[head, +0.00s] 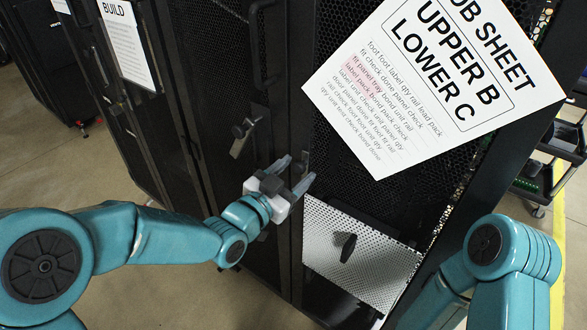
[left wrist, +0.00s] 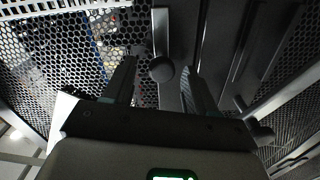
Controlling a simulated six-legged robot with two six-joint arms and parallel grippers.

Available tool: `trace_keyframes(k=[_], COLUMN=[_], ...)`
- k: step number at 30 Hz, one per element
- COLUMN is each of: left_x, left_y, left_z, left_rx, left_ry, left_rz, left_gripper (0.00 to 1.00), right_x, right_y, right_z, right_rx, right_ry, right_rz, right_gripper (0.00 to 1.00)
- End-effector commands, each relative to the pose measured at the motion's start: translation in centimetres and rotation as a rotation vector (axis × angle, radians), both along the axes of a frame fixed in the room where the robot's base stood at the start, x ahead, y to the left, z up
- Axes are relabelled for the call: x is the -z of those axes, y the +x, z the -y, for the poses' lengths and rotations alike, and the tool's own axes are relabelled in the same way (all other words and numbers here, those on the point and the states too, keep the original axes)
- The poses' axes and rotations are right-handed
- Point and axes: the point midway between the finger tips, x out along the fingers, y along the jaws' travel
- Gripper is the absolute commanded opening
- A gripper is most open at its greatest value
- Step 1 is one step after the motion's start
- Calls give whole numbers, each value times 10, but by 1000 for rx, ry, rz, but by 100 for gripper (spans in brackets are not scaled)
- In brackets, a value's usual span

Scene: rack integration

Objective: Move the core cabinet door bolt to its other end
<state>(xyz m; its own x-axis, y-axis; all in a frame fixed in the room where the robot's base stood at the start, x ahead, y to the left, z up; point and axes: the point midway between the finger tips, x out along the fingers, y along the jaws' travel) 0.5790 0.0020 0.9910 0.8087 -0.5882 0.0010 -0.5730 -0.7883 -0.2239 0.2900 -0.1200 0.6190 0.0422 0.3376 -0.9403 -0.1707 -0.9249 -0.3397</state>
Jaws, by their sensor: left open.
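My left gripper (head: 293,176) is open in front of the black cabinet, close to the door edge by the narrow post. In the left wrist view my left gripper (left wrist: 160,84) shows its two fingers apart. A round dark knob (left wrist: 161,69), which looks like the bolt's knob, shows between the fingertips. A grey flat bar or plate (left wrist: 163,25) runs behind it. I cannot tell whether the fingers touch the knob. In the head view the bolt is mostly hidden by the gripper. My right arm enters at the right, but its gripper is out of view.
A lever latch (head: 242,130) sits on the door left of my gripper. A white job sheet (head: 430,85) hangs at the upper right. A light perforated panel (head: 355,250) with a black knob (head: 348,247) is at the lower right. A cart (head: 545,180) stands at the far right.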

Motion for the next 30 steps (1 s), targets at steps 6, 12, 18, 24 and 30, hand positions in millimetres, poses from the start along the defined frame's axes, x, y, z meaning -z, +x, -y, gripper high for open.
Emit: trace_keyframes(k=[6,12,18,24,30], left_x=[1,1,-1,-28,-36], left_y=[4,5,5,5,5], left_z=[1,0,0,0,0], left_rx=[0,0,0,-1,0], left_ry=[0,0,0,-1,-2], left_rz=[-1,-1,0,6,5], left_gripper=[57,14,0,0,0], right_x=[0,0,0,-1,-1], right_y=[0,0,0,0,0], right_z=[0,0,0,0,0], right_rx=[0,0,0,0,0], right_ry=[0,0,0,0,0], right_rz=[0,0,0,0,0], right_gripper=[55,55,55,55,55])
